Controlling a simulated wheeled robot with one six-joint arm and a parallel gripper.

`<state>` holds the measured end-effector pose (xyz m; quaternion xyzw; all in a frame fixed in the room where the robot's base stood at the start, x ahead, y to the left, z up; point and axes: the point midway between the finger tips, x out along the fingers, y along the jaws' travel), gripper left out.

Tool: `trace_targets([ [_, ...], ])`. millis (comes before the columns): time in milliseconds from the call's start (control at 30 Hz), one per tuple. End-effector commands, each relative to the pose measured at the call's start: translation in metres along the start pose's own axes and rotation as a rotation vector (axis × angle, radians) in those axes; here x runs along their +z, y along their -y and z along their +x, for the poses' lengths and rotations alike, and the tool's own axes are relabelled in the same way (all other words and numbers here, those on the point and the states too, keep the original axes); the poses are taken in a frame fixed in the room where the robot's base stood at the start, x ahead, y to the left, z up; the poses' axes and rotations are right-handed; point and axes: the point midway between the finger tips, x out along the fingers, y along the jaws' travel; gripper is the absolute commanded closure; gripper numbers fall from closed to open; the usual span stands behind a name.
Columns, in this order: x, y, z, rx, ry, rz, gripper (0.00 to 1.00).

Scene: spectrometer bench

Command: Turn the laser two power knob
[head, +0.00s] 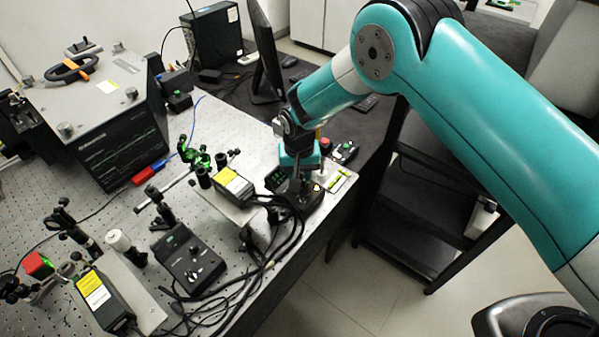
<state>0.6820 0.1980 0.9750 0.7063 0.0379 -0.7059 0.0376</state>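My gripper (300,187) points down over a black control box (312,204) near the right edge of the optical table. The gripper covers most of this box, so its knob is hidden. I cannot tell whether the fingers touch it or how far apart they are. A second black control box (186,265) with knobs on its face stands in the open at the front middle. Two laser heads with yellow labels are near these boxes, one at the front left (94,294) and one in the middle (233,182). No readable label shows which box is laser two.
Black cables (265,265) hang over the front table edge. A small box with red and green buttons (344,151) stands just behind my gripper. Optics posts (165,208) and a large grey instrument (110,125) fill the left. A monitor (265,50) stands behind.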

Motion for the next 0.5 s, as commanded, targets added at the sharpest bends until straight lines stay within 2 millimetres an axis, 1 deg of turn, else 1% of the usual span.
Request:
trace_targets([
  [33, 0.0, 0.0, -0.0001, 0.0, 0.0, 0.0, 0.74],
  [133, 0.0, 0.0, -0.0003, 0.0, 0.0, 0.0, 0.97],
  [167, 0.0001, 0.0, -0.0003, 0.0, 0.0, 0.0, 1.0],
  [267, 0.0, 0.0, 0.0001, 0.0, 0.0, -0.003, 1.0],
  [400, -0.0001, 0.0, 0.0034, 0.0, 0.0, -0.065, 1.0],
  [500, -0.0001, 0.0001, 0.0012, 0.0, 0.0, -0.101, 1.0],
])
